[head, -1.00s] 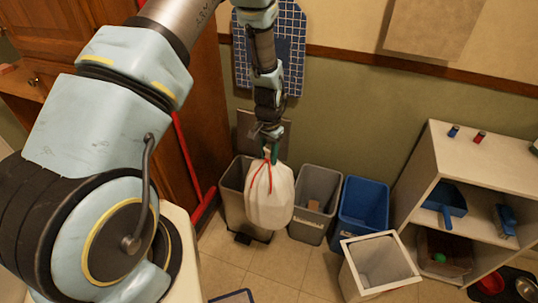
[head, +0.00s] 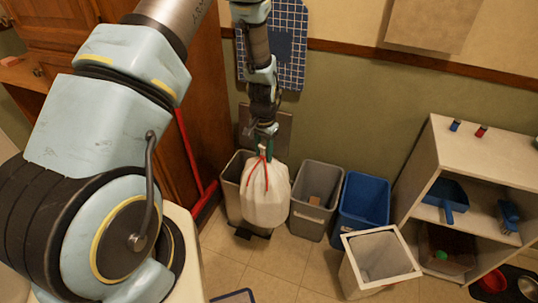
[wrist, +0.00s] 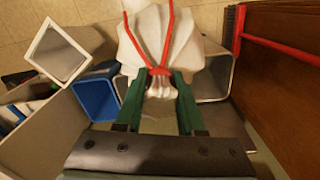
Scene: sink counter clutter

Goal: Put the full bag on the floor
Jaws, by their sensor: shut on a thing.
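The full bag (head: 264,194) is white with red drawstrings. It hangs upright from my gripper (head: 265,146), in front of the left grey-brown bin in the head view and covering part of it. In the wrist view my gripper (wrist: 161,78) has its green fingers shut on the gathered neck of the bag (wrist: 150,38). The tiled floor (head: 268,262) shows below the bag. The bag appears clear of the floor, though its exact height is hard to tell.
A left bin (head: 232,170), a grey bin (head: 308,222) and a blue bin (head: 350,232) stand along the wall. A white-rimmed bin (head: 352,270) stands nearer. A white shelf (head: 425,175) is at right, a red-handled tool (head: 187,150) by the wooden cabinet. Floor tiles in front are open.

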